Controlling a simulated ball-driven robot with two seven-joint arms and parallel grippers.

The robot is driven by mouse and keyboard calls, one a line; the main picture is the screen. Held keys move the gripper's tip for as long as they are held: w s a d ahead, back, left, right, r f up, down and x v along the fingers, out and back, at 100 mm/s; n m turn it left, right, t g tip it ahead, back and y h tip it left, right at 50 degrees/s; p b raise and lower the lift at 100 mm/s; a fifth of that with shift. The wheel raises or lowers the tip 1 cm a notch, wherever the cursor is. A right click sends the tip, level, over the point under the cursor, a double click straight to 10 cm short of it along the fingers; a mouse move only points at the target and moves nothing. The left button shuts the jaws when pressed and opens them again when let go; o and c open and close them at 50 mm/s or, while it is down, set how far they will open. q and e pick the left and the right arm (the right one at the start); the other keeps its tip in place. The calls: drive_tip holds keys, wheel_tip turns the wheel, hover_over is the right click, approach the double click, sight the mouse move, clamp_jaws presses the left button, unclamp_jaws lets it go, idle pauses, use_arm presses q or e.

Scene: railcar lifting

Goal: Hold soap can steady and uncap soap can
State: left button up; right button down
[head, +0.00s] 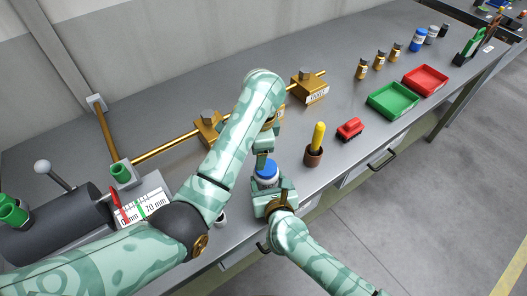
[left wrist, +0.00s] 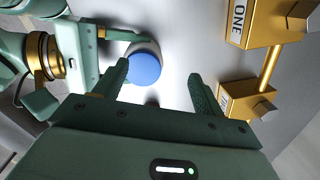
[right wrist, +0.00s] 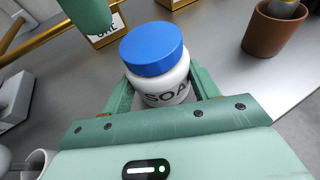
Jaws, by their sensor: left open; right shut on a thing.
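The soap can is a white can with a blue cap (head: 267,168), upright over the front part of the grey bench. My right gripper (head: 268,191) is shut on its white body, one finger on each side. The right wrist view shows the cap in place (right wrist: 150,50) and part of the "SOAP" lettering. My left gripper (head: 264,152) is open, just above the can. In the left wrist view, the cap (left wrist: 144,69) lies beyond the open fingers (left wrist: 157,82), close to the left finger. I cannot tell whether they touch.
A brown pot (head: 313,155) with a yellow-handled tool stands close to the right of the can. A brass rail fixture (head: 311,90) lies behind. A red object (head: 350,129), a green tray (head: 392,101) and a red tray (head: 425,80) are farther right. A dark cylindrical machine (head: 62,222) is at left.

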sight(267, 167)
drive_tip(key=shift+d, duration=0.1)
use_arm(q)
drive_tip(key=d+r+m, duration=0.1)
drive_tip(key=m, duration=0.3)
drive_tip(key=r+m, duration=0.1)
drive_tip(key=m, duration=0.3)
drive_tip(key=d+r+m, duration=0.1)
drive_tip(key=m, duration=0.3)
drive_tip(key=shift+s+d+r+h, duration=0.25)
drive_tip(key=shift+d+r+h, duration=0.05)
drive_tip(key=shift+d+h, duration=0.1)
drive_tip(key=shift+s+a+f+m, duration=0.2)
drive_tip(key=shift+s+m, duration=0.1)
drive_tip(key=shift+m, duration=0.2)
wheel_tip(267, 167, down, 8)
drive_tip(key=shift+s, duration=0.15)
drive_tip(key=c, duration=1)
drive_tip(key=n, duration=0.2)
drive_tip(key=shift+n, duration=0.4)
drive_tip(key=n, duration=1.2)
drive_tip(key=shift+r+n, duration=0.1)
drive_tip(key=shift+n, duration=0.3)
drive_tip(key=shift+r, duration=0.15)
